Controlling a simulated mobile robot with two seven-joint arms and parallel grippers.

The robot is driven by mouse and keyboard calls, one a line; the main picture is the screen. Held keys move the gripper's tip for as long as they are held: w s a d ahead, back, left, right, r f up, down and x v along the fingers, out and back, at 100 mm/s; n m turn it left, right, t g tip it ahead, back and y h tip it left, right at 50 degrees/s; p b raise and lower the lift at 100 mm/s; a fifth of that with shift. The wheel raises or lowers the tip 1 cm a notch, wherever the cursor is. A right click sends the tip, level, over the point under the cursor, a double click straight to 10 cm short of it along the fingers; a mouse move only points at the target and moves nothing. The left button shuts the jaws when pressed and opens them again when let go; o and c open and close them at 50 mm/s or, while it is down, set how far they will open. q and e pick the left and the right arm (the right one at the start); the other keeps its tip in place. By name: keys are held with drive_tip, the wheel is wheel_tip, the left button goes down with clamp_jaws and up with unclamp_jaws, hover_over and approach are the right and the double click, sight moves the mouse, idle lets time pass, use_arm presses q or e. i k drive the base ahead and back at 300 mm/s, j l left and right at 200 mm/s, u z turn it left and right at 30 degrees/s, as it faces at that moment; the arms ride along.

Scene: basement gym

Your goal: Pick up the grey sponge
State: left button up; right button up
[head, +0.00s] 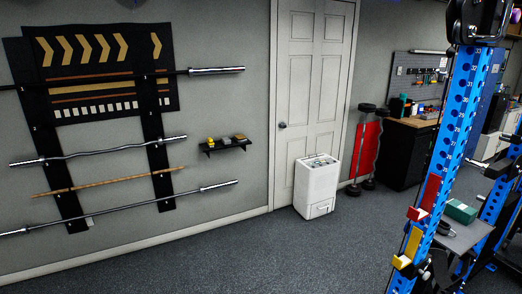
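A small black wall shelf (229,147) hangs on the grey wall to the left of the white door. On it stand a small yellow item (210,142), a small dark greyish item (225,142) and a brownish item (240,137). They are too small to identify, and I cannot tell whether one is the grey sponge. I see no clear grey sponge elsewhere. Neither of my grippers is in view.
A white cabinet (316,187) stands before the door (312,85). Barbells (98,159) hang on the left wall. A blue rack post (458,130) is close at right, beside a grey surface (462,236) with a green box (460,211). The floor (240,262) at front is clear.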

sight(225, 140)
drive_tip(key=i, duration=4.75)
drive_tip(key=i+l+u, duration=0.1)
drive_tip(key=i+u, duration=0.15)
drive_tip(key=i, duration=0.35)
drive_tip(key=i+l+u, duration=0.2)
drive_tip(key=i, duration=0.4)
